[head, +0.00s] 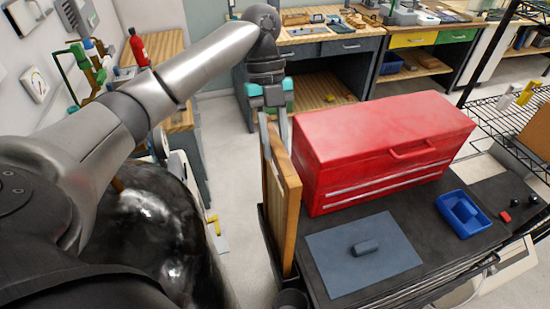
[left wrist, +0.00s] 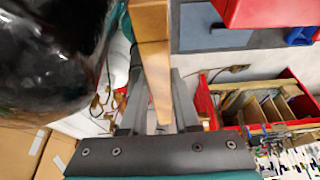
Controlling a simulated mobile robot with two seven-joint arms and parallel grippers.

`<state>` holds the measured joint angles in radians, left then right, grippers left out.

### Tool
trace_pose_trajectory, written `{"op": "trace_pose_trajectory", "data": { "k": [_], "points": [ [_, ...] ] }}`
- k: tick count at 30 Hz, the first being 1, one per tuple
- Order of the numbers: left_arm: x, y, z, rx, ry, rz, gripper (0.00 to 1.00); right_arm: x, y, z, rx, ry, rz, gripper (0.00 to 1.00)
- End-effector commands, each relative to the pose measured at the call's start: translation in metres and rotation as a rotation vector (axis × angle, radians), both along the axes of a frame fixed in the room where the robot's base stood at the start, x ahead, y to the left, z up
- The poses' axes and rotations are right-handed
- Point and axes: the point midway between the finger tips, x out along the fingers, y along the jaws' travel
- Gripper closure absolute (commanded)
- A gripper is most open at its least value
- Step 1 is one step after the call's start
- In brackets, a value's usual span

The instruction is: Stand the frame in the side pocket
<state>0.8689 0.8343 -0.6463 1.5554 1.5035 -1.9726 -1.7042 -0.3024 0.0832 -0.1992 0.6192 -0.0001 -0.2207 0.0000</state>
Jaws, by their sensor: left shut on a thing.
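The wooden frame (head: 286,205) stands upright, seen nearly edge-on, at the left end of the dark cart. My left gripper (head: 275,135) is above it, with its fingers pointing down and shut on its top edge. In the left wrist view the frame (left wrist: 150,45) runs between the two fingers (left wrist: 158,112). A thin dark edge, seemingly the side pocket (head: 265,232), shows just left of the frame's lower part. The pocket is mostly hidden by the frame, so I cannot tell whether the frame's bottom is inside it. My right gripper is not in view.
A red toolbox (head: 385,145) stands close right of the frame. A blue-grey mat (head: 362,252) with a dark object (head: 366,247) lies in front of it. A blue tray (head: 463,213) is at right. A dark cup (head: 291,299) is at the cart's near corner.

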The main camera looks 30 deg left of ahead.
Motion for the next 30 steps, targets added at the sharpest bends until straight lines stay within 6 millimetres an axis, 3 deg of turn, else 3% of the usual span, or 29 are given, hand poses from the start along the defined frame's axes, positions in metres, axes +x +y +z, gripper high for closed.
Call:
{"op": "trace_pose_trajectory", "data": {
  "k": [11, 21, 22, 30],
  "points": [
    [0.0, 0.0, -0.042, 0.0, -0.001, 0.001, 1.0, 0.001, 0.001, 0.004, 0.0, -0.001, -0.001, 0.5],
    [0.0, 0.0, -0.046, 0.0, -0.002, 0.001, 1.0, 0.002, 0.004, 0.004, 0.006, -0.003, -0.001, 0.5],
    [0.0, 0.0, -0.046, 0.0, -0.001, 0.0, 0.68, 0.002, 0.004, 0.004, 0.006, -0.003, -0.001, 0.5],
    [0.0, 0.0, -0.046, 0.001, -0.001, 0.0, 0.4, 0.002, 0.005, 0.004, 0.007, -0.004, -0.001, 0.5]
  ]
}}
